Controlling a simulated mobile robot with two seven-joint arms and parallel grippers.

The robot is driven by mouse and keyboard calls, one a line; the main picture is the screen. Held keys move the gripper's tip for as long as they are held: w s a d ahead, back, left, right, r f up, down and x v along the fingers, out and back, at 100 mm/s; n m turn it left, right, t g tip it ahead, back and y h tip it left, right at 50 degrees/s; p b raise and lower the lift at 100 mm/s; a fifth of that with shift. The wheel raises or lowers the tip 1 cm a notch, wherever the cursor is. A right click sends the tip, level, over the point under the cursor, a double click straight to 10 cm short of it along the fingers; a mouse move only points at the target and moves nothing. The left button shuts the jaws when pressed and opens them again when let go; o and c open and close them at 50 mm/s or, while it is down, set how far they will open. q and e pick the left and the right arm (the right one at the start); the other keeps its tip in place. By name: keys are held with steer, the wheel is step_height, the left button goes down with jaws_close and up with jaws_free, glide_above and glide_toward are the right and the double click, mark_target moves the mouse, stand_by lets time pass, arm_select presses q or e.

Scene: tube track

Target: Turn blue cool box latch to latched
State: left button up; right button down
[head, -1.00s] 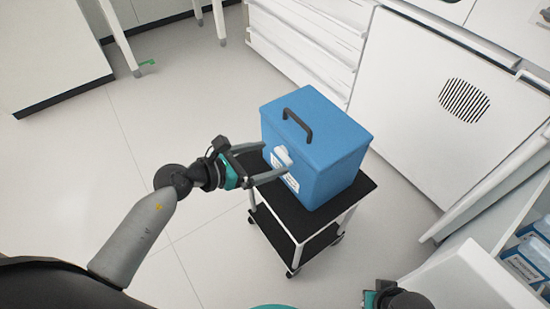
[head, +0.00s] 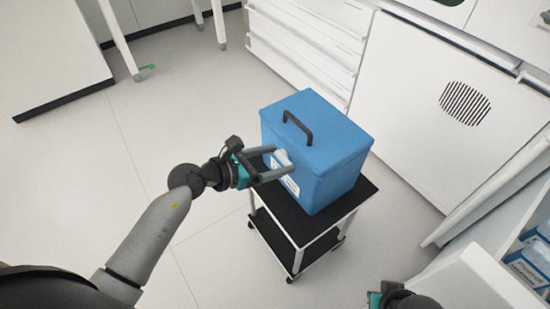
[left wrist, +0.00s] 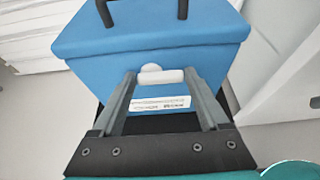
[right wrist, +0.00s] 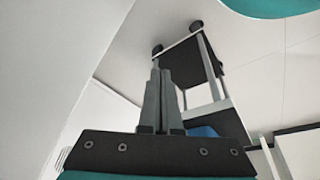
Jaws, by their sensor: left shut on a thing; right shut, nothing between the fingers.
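The blue cool box (head: 325,160) has a dark carry handle (head: 298,126) on its lid. Its white latch (head: 281,156) is on the front face, above a white label. In the left wrist view the latch (left wrist: 160,76) lies about level, with a round hub at its top edge. My left gripper (head: 286,160) is at the front face; its fingers are shut on the latch, one at each end, as the left wrist view (left wrist: 160,80) shows. My right gripper (right wrist: 164,78) is shut and empty, low and away from the box.
The box stands on a small black-topped wheeled cart (head: 357,193). White drawers (head: 305,45) and a white cabinet (head: 425,110) stand behind it. A shelf with blue-and-white boxes (head: 530,264) is at the lower right.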

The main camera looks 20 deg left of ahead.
arm_select(q)
steer(key=c, duration=0.5)
steer(key=shift+c, duration=0.2)
